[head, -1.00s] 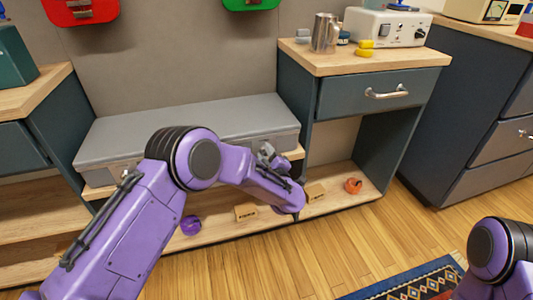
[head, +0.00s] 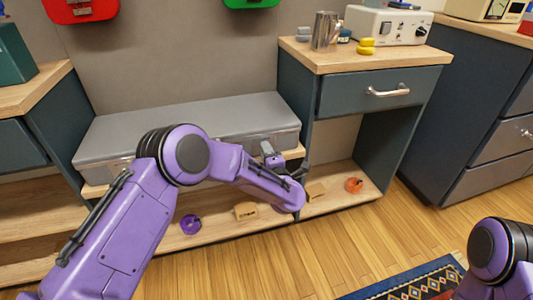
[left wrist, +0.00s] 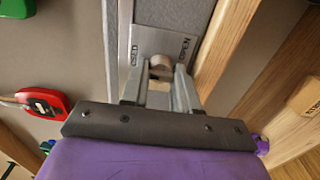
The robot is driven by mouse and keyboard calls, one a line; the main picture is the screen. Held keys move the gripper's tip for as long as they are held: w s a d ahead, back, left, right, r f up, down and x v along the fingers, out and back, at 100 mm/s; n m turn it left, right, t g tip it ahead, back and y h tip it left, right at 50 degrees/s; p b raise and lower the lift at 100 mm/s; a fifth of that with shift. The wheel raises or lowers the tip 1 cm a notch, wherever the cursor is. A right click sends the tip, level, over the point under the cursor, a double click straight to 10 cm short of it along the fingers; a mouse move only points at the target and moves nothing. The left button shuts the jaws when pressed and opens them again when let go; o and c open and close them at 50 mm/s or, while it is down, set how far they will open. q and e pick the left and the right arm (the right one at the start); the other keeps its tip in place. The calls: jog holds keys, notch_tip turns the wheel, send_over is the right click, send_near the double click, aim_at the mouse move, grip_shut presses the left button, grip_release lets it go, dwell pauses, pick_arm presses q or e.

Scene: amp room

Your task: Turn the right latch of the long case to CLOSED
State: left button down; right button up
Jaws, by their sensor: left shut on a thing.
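The long grey case (head: 190,122) lies on the wooden shelf between the cabinets, its lid down. My left gripper (head: 270,154) is at the right part of its front, and the arm partly hides the case. In the left wrist view, the right latch (left wrist: 162,63) is a small round knob on a grey plate (left wrist: 150,38) lettered "CLOSED" on the left side and "OPEN" on the right, partly covered. My left gripper (left wrist: 161,76) is shut on the latch; the fingers hide much of it, and I cannot tell its exact angle. My right gripper is outside the view.
Below the case, the lower shelf holds a purple ring-like item (head: 190,224), small cardboard boxes (head: 246,211) and an orange item (head: 354,185). A drawer cabinet (head: 345,95) stands close on the right.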

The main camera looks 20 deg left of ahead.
pick_arm(q)
jog(key=shift+d, duration=0.1)
dwell(0.3)
jog(key=c, duration=0.8)
grip_release()
jog(key=shift+c, duration=0.2)
jog(key=p+v, duration=0.2)
jog(key=v, duration=0.8)
jog(key=shift+s, duration=0.25)
jog(key=shift+d, duration=0.15)
